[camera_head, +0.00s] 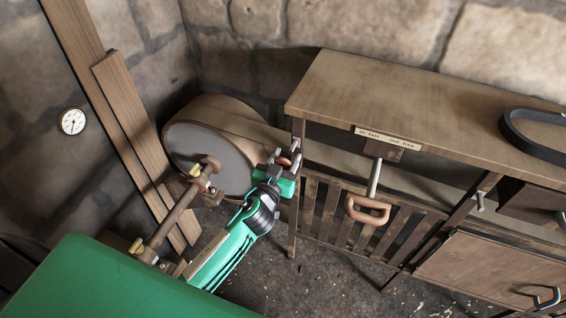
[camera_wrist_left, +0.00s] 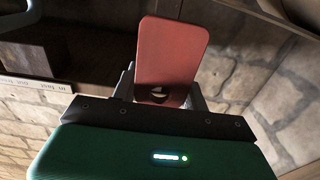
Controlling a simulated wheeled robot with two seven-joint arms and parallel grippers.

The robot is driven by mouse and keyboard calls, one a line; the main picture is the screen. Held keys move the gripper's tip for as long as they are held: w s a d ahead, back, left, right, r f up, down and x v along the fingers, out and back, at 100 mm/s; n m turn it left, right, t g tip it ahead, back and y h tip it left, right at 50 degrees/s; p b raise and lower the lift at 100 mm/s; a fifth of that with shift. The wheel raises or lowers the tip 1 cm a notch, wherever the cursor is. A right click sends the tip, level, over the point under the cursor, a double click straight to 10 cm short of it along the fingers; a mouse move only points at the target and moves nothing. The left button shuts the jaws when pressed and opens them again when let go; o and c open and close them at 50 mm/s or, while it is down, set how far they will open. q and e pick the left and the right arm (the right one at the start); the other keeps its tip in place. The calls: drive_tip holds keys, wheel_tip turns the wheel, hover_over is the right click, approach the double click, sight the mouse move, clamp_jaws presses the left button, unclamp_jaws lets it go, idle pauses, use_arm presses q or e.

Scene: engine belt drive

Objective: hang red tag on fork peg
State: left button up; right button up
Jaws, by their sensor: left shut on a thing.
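My left gripper (camera_head: 284,160) is beside the bench's left front corner post. It is shut on the red tag (camera_wrist_left: 170,48), of which only a small reddish bit (camera_head: 284,162) shows in the head view. In the left wrist view the tag is a flat red plate with rounded corners. It stands out from the jaws, with a dark hole close to them. A small grey peg (camera_head: 480,201) sticks out beneath the bench top at the right. I cannot tell whether it is the fork peg. My right gripper is not in view.
A wooden bench (camera_head: 420,93) carries a lettered plate (camera_head: 388,137), with a brown-gripped handle (camera_head: 367,211) below it. A large drum with a belt (camera_head: 207,160) stands behind my left arm. A black belt loop (camera_head: 535,133) lies on the bench. Planks (camera_head: 140,120) lean at the left.

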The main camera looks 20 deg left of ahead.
sight(297, 140)
use_arm(q)
drive_tip(key=shift+w+f, duration=0.1)
drive_tip(key=shift+w, duration=0.75)
drive_tip(key=shift+w+f, duration=0.1)
drive_tip(key=shift+w, duration=1.35)
drive_tip(key=shift+w+d, duration=0.1)
drive_tip(key=shift+w, duration=1.15)
drive_tip(key=shift+w+f+b, duration=0.2)
drive_tip(key=shift+b, duration=0.1)
drive_tip(key=shift+w, duration=0.35)
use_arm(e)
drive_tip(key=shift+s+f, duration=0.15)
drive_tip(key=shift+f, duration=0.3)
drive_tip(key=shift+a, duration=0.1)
use_arm(q)
drive_tip(key=shift+r, duration=0.1)
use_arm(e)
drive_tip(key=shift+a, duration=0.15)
